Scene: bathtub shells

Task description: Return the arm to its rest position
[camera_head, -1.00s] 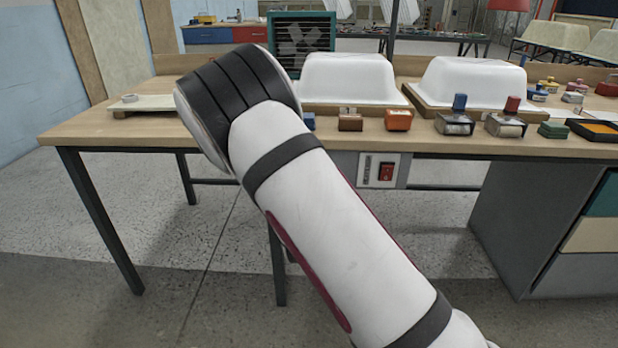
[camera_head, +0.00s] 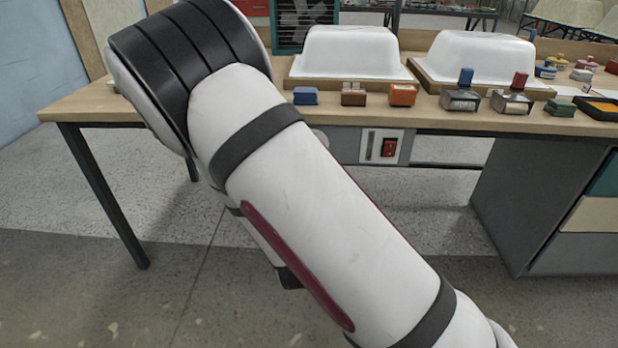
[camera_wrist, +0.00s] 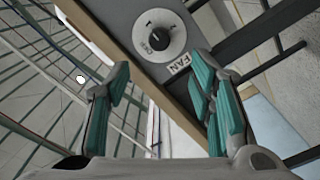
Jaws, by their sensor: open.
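My gripper (camera_wrist: 160,85) shows in the wrist view with its two teal fingers apart and nothing between them. Past the fingers is a grey panel with a round rotary knob (camera_wrist: 160,40) and a label reading FAN (camera_wrist: 180,63). The gripper seems apart from the panel, but the exact gap cannot be told. In the head view my white arm, with its black-banded joint, crosses from the lower right to the upper left. My gripper cannot be made out there.
The wooden workbench (camera_head: 450,118) carries two white tub shells (camera_head: 346,52) (camera_head: 478,58), a blue block (camera_head: 306,96), an orange block (camera_head: 403,95) and stamps (camera_head: 461,97). A red switch (camera_head: 389,147) sits under its edge. Grey drawers (camera_head: 530,210) stand at right. The floor before the bench is open.

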